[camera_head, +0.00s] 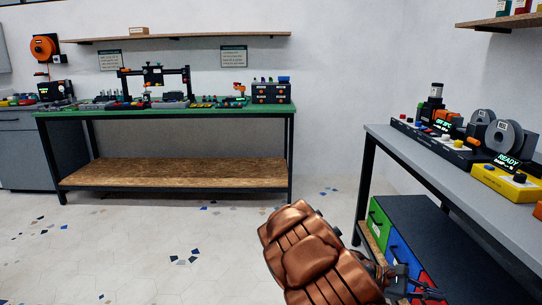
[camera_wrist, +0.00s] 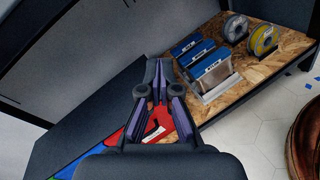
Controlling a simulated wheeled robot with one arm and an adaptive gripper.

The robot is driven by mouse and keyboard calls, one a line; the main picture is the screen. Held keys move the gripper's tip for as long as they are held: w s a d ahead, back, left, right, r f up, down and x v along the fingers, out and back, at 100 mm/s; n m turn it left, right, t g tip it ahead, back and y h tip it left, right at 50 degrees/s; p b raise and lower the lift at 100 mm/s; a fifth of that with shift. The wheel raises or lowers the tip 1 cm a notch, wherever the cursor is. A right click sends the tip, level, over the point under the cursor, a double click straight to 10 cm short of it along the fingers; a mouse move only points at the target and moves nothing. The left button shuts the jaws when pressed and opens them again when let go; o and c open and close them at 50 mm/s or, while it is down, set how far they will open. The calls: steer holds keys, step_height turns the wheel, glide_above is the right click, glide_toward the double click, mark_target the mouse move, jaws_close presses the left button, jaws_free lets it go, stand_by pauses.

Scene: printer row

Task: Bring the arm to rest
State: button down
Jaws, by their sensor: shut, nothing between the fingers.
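My arm shows at the bottom centre of the head view, copper-brown and bent towards the right. My gripper (camera_head: 405,283) is at its end, low beside the grey bench on the right, in front of the coloured drawers. In the wrist view my gripper (camera_wrist: 159,80) is shut with nothing between its fingers. Its dark fingers with purplish pads point towards a lower wooden shelf. A red drawer front (camera_wrist: 160,126) shows partly behind the fingers.
The grey bench (camera_head: 400,140) carries several devices. Green (camera_head: 378,218) and blue (camera_head: 400,255) drawers stand beneath it. The lower shelf (camera_wrist: 262,72) holds blue-topped boxes (camera_wrist: 210,68) and spools (camera_wrist: 263,40). A green-topped bench (camera_head: 200,108) stands at the back. The floor between is clear.

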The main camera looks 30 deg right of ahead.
steer(key=s+a+r+m+t+y+p, duration=0.1)
steer(key=s+a+r+t+y+p, duration=0.1)
steer(key=a+r+p, duration=0.6)
steer(key=s+a+r+m+t+y+p, duration=0.1)
steer(key=s+a+r+t+y+p, duration=0.2)
steer(key=a, duration=1.6)
steer(key=s+a+r+m+t+y+p, duration=0.1)
steer(key=a+r+t+y+p, duration=0.3)
steer(key=a+r+p, duration=1)
step_height(320, 180, up, 6)
steer(key=s+y+p, duration=0.1)
steer(key=y, duration=0.2)
steer(key=shift+s+f+m+t, duration=0.2)
steer(key=shift+s+m+t, duration=0.1)
steer(key=shift+s+m, duration=0.1)
